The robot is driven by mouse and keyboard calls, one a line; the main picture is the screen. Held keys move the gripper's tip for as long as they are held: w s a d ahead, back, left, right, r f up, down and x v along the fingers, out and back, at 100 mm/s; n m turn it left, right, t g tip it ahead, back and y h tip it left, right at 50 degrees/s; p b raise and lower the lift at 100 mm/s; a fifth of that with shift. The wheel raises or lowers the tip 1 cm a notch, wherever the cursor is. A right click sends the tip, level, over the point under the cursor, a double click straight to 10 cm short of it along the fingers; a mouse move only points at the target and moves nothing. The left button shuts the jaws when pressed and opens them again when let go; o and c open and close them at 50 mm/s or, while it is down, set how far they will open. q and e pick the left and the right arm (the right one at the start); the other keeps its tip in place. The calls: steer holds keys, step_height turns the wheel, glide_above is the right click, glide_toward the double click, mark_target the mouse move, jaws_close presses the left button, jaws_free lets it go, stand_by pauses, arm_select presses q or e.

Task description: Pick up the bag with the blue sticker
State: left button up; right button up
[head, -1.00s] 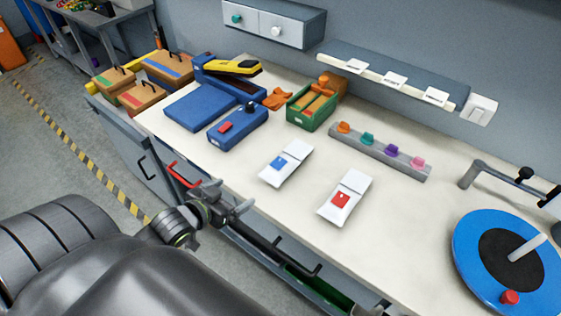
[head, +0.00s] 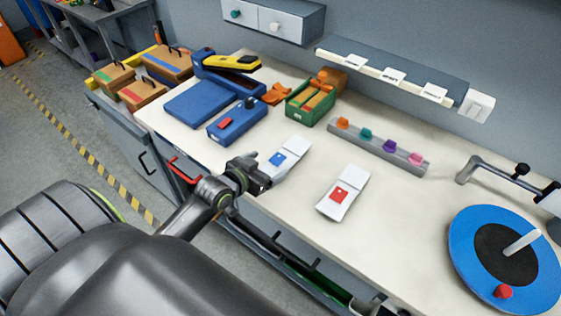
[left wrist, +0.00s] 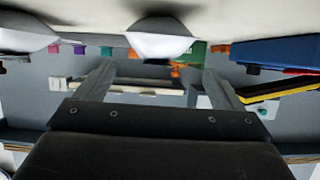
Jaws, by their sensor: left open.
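The white bag with the blue sticker (head: 291,150) lies flat on the workbench, just right of my left gripper (head: 265,180) in the head view. The gripper is at the bag's near end, and its tips overlap that end in the picture. I cannot tell if they touch. In the left wrist view the picture is upside down, and the bag (left wrist: 160,42) shows beyond and between the two spread fingers (left wrist: 158,75). The gripper is open and empty. A second white bag with a red sticker (head: 343,193) lies to the right. My right gripper is out of view.
A blue box (head: 237,122) and a green bin (head: 310,108) stand behind the bags. A grey rail with coloured knobs (head: 377,147) lies to the right. A blue disc with a crank (head: 465,245) is at far right. The bench's front edge is close below my gripper.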

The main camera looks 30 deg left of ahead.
mark_target(274, 163)
arm_select(q)
steer(key=shift+f+p+x, duration=0.2)
steer(key=shift+p+x, duration=0.35)
steer(key=shift+x, duration=2.25)
steer(key=shift+s+d, duration=0.15)
steer(key=shift+c, duration=0.4)
steer(key=shift+r, duration=0.1)
steer(key=c, duration=1.1)
